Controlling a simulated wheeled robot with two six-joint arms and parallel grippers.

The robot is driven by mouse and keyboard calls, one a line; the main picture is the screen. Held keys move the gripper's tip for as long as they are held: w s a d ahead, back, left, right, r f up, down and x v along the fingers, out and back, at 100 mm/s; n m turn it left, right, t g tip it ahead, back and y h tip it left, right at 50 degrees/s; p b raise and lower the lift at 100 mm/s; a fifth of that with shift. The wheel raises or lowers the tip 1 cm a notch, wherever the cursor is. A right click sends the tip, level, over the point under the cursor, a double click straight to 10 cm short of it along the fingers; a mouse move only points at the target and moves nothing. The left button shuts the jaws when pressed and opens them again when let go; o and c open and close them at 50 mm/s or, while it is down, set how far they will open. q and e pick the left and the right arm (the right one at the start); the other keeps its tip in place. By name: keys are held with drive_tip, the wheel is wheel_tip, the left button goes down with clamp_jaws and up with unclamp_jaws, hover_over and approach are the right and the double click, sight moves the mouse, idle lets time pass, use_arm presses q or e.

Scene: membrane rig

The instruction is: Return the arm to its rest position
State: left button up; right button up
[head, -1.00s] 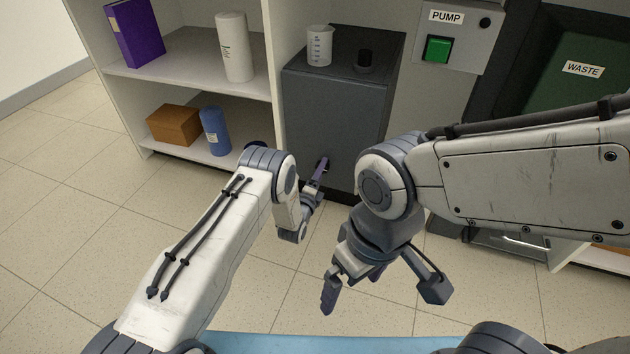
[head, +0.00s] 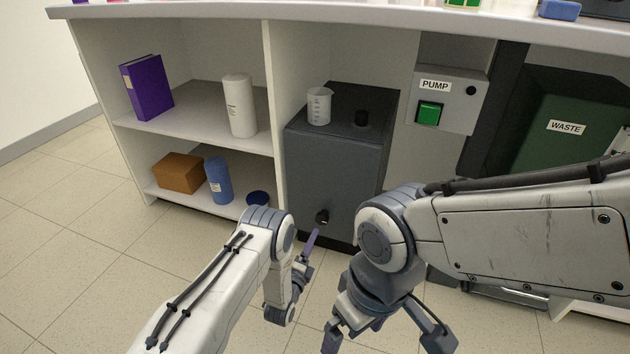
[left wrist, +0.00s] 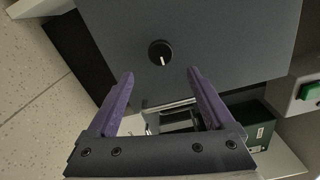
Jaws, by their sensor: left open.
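My left arm reaches in from the left in the head view. Its gripper (head: 312,240) has purple fingers and is in front of and slightly below the black knob (head: 322,216) of the dark grey pump box (head: 335,170). In the left wrist view the gripper (left wrist: 160,73) is open, with nothing between its fingers. The knob (left wrist: 161,52) with its white mark shows just beyond the fingertips, apart from them. My right gripper (head: 335,338) hangs at the lower middle of the head view, partly cut off by the picture's bottom edge; its opening is unclear.
A beaker (head: 319,105) stands on the pump box. Shelves at left hold a purple binder (head: 147,87), white bottle (head: 240,106), brown box (head: 179,173) and blue bottle (head: 218,181). A PUMP panel (head: 446,97) and green WASTE container (head: 565,145) are at right. Floor at left is clear.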

sight(321, 222)
use_arm(q)
drive_tip(key=b+x, duration=0.6)
drive_tip(key=x, duration=0.4)
drive_tip(key=shift+w+f, duration=0.15)
drive_tip(key=shift+w, duration=0.1)
